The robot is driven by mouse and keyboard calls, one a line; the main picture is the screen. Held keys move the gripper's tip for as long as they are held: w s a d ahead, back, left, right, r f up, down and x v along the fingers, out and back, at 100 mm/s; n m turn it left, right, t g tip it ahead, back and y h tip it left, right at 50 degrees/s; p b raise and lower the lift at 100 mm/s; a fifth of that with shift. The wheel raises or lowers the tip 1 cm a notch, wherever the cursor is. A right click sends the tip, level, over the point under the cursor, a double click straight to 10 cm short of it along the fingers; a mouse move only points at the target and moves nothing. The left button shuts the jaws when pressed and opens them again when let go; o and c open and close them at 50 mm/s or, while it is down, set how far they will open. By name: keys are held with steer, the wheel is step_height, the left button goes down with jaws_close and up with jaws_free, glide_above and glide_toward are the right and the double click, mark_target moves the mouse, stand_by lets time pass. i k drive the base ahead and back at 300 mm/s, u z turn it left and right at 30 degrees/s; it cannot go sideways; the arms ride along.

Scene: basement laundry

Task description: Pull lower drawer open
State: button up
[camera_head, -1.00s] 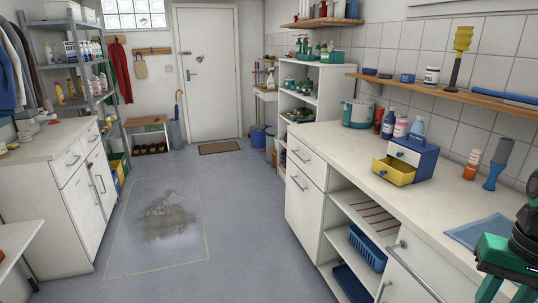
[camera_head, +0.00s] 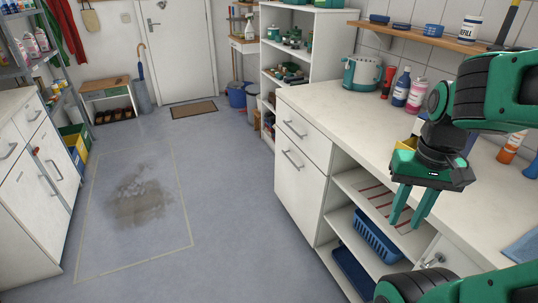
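The white counter cabinet has a shallow upper drawer (camera_head: 312,145) and a taller lower front (camera_head: 300,190), each with a bar handle; both look shut. On the counter, a small drawer box shows a bit of its yellow lower drawer (camera_head: 404,146), which sticks out. The rest of the box is mostly hidden behind my arm. My gripper (camera_head: 406,222) points downward at the right, in front of the counter edge in the picture. Its two green fingers are apart with nothing between them. It appears apart from both cabinet fronts.
Open shelves with a blue basket (camera_head: 376,240) are right of the cabinet fronts. The floor (camera_head: 235,200) before the cabinet is clear. Another white cabinet (camera_head: 28,195) stands at left.

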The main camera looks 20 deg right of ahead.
mark_target(300, 185)
steer(key=u, duration=0.15)
steer(key=i, duration=1.1)
steer(key=u, duration=0.2)
